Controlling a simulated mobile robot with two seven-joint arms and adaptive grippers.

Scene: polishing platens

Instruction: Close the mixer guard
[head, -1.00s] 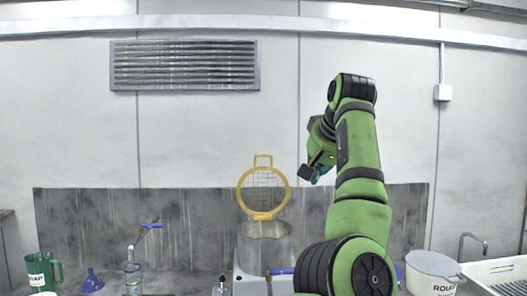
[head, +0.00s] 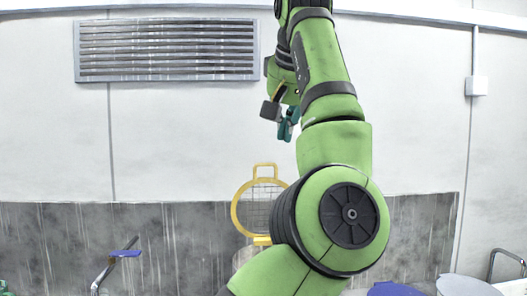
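The mixer guard (head: 237,213) is a yellow ring with a wire mesh and a small loop handle on top. It stands upright, raised, in the lower middle of the head view. My green arm hides part of its right side.
A blue-handled tap (head: 124,253) stands at the lower left. At the lower right are a pale lid (head: 466,286), a blue item (head: 394,289) and a metal tap (head: 507,255). A grey splashback (head: 60,240) runs along the wall behind. A vent (head: 167,52) is above.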

